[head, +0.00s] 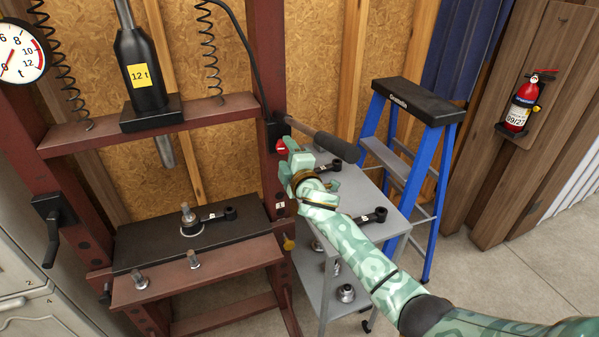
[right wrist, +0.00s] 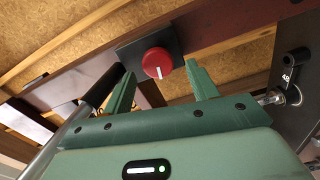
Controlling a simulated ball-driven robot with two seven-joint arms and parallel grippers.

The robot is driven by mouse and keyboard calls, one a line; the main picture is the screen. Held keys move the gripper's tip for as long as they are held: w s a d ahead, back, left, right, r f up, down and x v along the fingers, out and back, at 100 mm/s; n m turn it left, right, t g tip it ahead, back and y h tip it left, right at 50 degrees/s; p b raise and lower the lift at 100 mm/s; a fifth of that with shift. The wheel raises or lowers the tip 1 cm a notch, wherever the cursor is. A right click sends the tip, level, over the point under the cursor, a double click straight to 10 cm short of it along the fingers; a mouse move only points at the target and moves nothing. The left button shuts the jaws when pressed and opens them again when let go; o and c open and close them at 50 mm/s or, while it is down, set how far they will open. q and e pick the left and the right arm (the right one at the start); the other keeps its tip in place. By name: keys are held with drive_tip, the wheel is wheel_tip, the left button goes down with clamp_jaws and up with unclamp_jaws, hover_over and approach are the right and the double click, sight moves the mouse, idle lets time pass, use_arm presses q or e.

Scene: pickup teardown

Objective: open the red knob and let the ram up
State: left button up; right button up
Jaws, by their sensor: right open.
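The red knob (head: 281,146) sits on a dark plate on the right post of the press frame. It shows a white mark in the right wrist view (right wrist: 157,62). My right gripper (head: 288,158) is open in front of the knob. In the right wrist view its two fingers (right wrist: 160,80) stand left and right of the knob, with gaps on both sides; I cannot tell how deep they reach. The ram (head: 166,151) is a grey rod below the upper beam, under a black cylinder (head: 139,72) labelled 12 t. Its lower end hangs clear above the bed. My left gripper is out of view.
The black bed plate (head: 150,240) carries a metal stud part and a tagged black link. A black-gripped pump lever (head: 336,146) extends right from the post, close above my right gripper. A grey cart (head: 393,221) with parts stands below my right arm, beside a blue stepladder (head: 437,170).

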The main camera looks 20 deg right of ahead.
drive_tip(key=s+p, duration=0.1)
drive_tip(key=s, duration=1.3)
drive_tip(key=shift+s+d+p, duration=0.25)
drive_tip(key=shift+p, duration=0.1)
wheel_tip(320, 180, down, 17)
drive_tip(key=s+d+m+g, duration=0.1)
drive_tip(key=m+g, duration=0.3)
drive_tip(key=s+d+f+m+g+b, duration=0.1)
drive_tip(key=s+f+m+g, duration=0.1)
drive_tip(key=s+f, duration=0.6)
drive_tip(key=s+d+f+m+g+b, duration=0.2)
drive_tip(key=s+f, duration=0.1)
drive_tip(key=f, duration=0.9)
drive_tip(key=s+d+f+m+g+b, duration=0.1)
drive_tip(key=s+f+m+g+b, duration=0.3)
drive_tip(key=s+f, duration=1.25)
drive_tip(key=s+f+g, duration=0.2)
drive_tip(key=s+f, duration=0.1)
drive_tip(key=s, duration=0.8)
drive_tip(key=s+f+g+b, duration=0.1)
drive_tip(key=s+f+g, duration=0.2)
drive_tip(key=s, duration=0.8)
drive_tip(key=shift+s+a+m+h, duration=0.2)
drive_tip(key=shift+s+m+h, duration=0.1)
drive_tip(key=shift+s+m, duration=0.1)
